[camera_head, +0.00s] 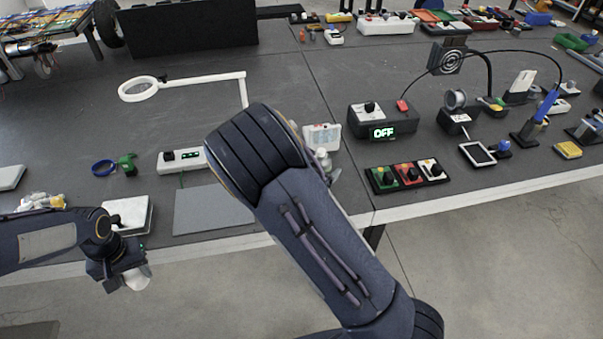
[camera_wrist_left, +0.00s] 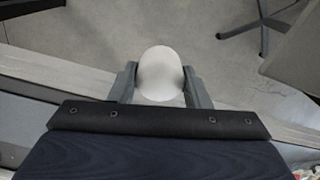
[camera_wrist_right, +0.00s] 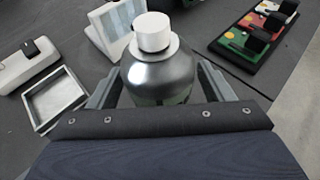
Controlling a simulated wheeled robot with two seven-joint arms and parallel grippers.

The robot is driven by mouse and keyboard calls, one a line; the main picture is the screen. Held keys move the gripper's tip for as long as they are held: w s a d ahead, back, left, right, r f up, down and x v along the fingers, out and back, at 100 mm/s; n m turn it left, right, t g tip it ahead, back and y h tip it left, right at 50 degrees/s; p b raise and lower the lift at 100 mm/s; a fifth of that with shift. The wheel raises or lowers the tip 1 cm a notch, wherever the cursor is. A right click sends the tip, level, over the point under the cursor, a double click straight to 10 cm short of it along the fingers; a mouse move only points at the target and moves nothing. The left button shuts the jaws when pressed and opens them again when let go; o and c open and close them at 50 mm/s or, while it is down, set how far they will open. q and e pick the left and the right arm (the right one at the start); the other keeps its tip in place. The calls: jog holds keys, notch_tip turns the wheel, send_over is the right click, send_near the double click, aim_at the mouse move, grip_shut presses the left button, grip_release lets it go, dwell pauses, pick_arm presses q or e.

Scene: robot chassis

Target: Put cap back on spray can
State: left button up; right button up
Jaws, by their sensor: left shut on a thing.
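My left gripper (camera_head: 122,272) is shut on a white rounded cap (camera_head: 137,280), just off the front edge of the table. In the left wrist view the cap (camera_wrist_left: 160,72) sits between the two fingers (camera_wrist_left: 160,85). The spray can (camera_wrist_right: 160,77), silver with a white nozzle top (camera_wrist_right: 152,32), stands between the fingers of my right gripper (camera_wrist_right: 160,88). I cannot tell whether these fingers press on it. In the head view only part of the can (camera_head: 323,158) shows beside my right arm, which hides the right gripper.
A power strip (camera_head: 182,159), a white panelled device (camera_head: 322,136), an OFF display box (camera_head: 383,122) and a switch board (camera_head: 407,174) stand around. The table's left middle has free room.

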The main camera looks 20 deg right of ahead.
aim_at(318, 162)
jog(key=c, duration=1.2)
jog(key=shift+o, duration=0.2)
jog(key=shift+r, duration=0.15)
jog(key=shift+r, duration=0.25)
pick_arm(q)
jog(key=shift+r+p, duration=0.25)
jog(key=shift+p, duration=0.05)
pick_arm(e)
notch_tip(318, 162, up, 2)
jog(key=shift+r, duration=0.2)
pick_arm(q)
jog(key=shift+r+p, duration=0.45)
jog(key=shift+r, duration=0.15)
pick_arm(e)
jog(key=d+r+v, duration=0.2)
jog(key=r+v, duration=0.1)
jog(key=v, duration=1.3)
jog(key=shift+s+a+r, duration=0.25)
jog(key=shift+s+a, duration=0.05)
jog(key=shift+s, duration=0.05)
